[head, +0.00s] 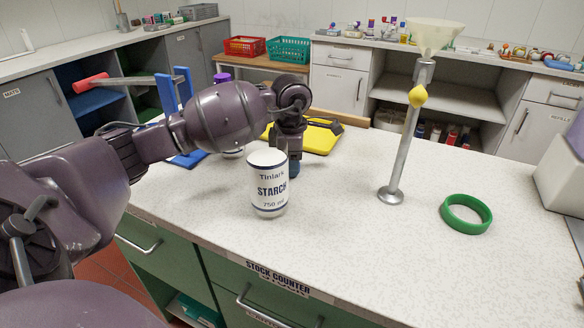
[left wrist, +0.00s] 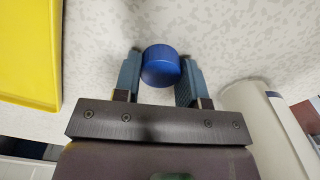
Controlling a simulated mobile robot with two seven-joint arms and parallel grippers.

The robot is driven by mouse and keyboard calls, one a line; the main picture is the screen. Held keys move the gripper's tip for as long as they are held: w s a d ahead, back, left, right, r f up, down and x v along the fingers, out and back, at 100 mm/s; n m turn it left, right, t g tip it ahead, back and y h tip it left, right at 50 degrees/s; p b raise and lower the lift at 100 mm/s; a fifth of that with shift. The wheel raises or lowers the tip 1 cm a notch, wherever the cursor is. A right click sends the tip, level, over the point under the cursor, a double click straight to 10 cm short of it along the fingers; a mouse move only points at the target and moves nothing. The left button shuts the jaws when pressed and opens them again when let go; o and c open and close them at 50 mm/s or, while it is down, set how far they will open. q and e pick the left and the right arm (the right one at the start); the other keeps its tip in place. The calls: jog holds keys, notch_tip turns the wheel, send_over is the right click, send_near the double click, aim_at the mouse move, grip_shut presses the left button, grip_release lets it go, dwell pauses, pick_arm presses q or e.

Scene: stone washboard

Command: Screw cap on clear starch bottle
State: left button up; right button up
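The starch bottle (head: 268,186) stands upright near the counter's front edge, with a white label reading "Tinlark STARCH 750 ml". Its pale top shows no cap. It also shows partly at the lower right in the left wrist view (left wrist: 262,125). In the left wrist view a blue cap (left wrist: 161,66) sits between the fingertips of my left gripper (left wrist: 161,75), with no clear gap on either side. In the head view my left gripper (head: 293,165) is behind the bottle, pointing down, its fingertips partly hidden by it. My right gripper is not in view.
A yellow tray (head: 315,137) lies behind my left gripper. A funnel on a metal stand (head: 404,140) and a green ring (head: 466,213) are to the right. A blue rack (head: 186,158) stands behind my left arm. The counter between bottle and stand is clear.

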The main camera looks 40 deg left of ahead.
pick_arm(q)
jog(key=shift+c, duration=1.1)
notch_tip(320, 180, up, 20)
jog(key=p, duration=0.2)
